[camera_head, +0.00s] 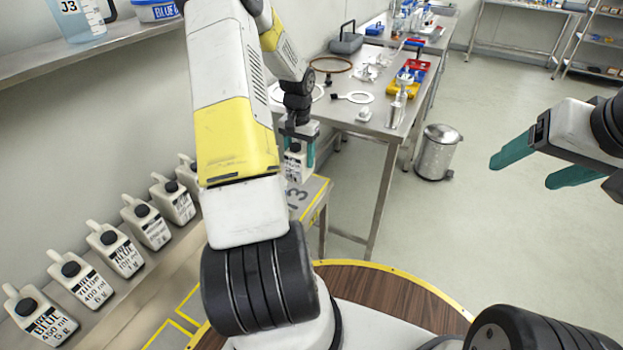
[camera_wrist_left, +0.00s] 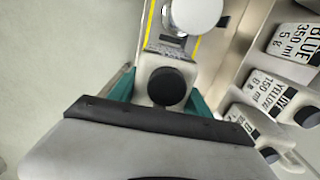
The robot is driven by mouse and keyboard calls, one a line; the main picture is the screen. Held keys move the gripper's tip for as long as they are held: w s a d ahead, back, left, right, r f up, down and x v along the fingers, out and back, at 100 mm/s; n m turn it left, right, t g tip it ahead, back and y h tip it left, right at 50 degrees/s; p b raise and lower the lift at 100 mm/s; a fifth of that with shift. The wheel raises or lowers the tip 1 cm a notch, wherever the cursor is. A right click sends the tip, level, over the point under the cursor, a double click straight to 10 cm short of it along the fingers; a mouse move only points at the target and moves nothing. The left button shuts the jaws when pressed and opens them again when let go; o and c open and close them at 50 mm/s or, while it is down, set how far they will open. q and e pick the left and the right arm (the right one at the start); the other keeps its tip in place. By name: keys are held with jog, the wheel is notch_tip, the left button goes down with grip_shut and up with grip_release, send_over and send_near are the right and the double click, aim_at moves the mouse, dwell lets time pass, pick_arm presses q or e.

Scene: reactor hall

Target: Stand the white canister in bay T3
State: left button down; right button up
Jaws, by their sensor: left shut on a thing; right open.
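My left gripper (camera_head: 299,150) points down and is shut on a white canister (camera_head: 295,169) with a dark label. In the left wrist view its black cap (camera_wrist_left: 166,87) shows between the teal fingers. The canister looks upright, at the far end of the bench beside a marking (camera_head: 298,200) that seems to read T3, in a yellow-lined bay (camera_head: 318,198). I cannot tell whether its base touches the surface. My right gripper (camera_head: 521,175) is open and empty, out over the floor at the right.
Several similar canisters (camera_head: 122,250) stand in a row along the wall side of the bench; some show in the left wrist view (camera_wrist_left: 262,90). A steel table (camera_head: 375,125) with tools stands beyond. A metal bin (camera_head: 438,152) stands on the open floor. A shelf (camera_head: 100,45) hangs upper left.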

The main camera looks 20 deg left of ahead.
pick_arm(q)
jog(key=shift+a+f, duration=0.8)
jog(key=shift+a, duration=0.3)
notch_tip(320, 180, down, 4)
jog(key=shift+f, duration=2.3)
jog(key=shift+f, duration=0.1)
jog(key=shift+c, duration=2.4)
grip_release()
